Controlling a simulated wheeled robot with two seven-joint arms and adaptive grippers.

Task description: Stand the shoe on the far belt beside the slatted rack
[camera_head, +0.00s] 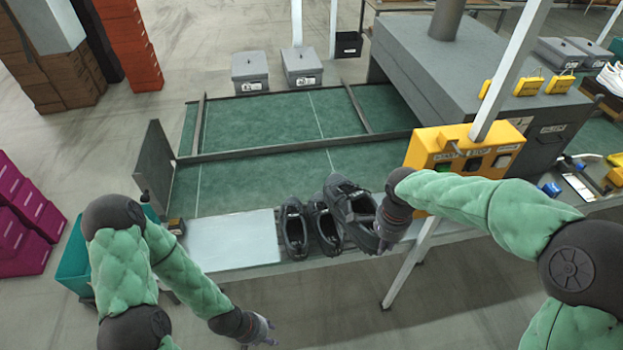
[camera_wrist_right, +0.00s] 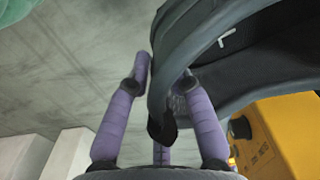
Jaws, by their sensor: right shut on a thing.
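A dark grey shoe (camera_head: 352,206) is held by my right gripper (camera_head: 383,236) at the front edge of the line. In the right wrist view the purple fingers of this gripper (camera_wrist_right: 164,78) close around the edge of the dark shoe (camera_wrist_right: 225,65). Two more dark shoes, one on the left (camera_head: 294,230) and one in the middle (camera_head: 325,228), stand beside it. The far belt (camera_head: 260,122) is green and empty, behind a dark divider rail. My left gripper (camera_head: 264,334) hangs low in front of the line, apart from the shoes; its finger opening is unclear. I cannot clearly make out a slatted rack.
The near green belt (camera_head: 250,183) is clear. A white panel (camera_head: 233,240) lies left of the shoes. A yellow control box (camera_head: 466,146) and large grey machine (camera_head: 440,65) stand at the right. Two grey boxes, left (camera_head: 250,73) and right (camera_head: 302,68), sit behind the far belt.

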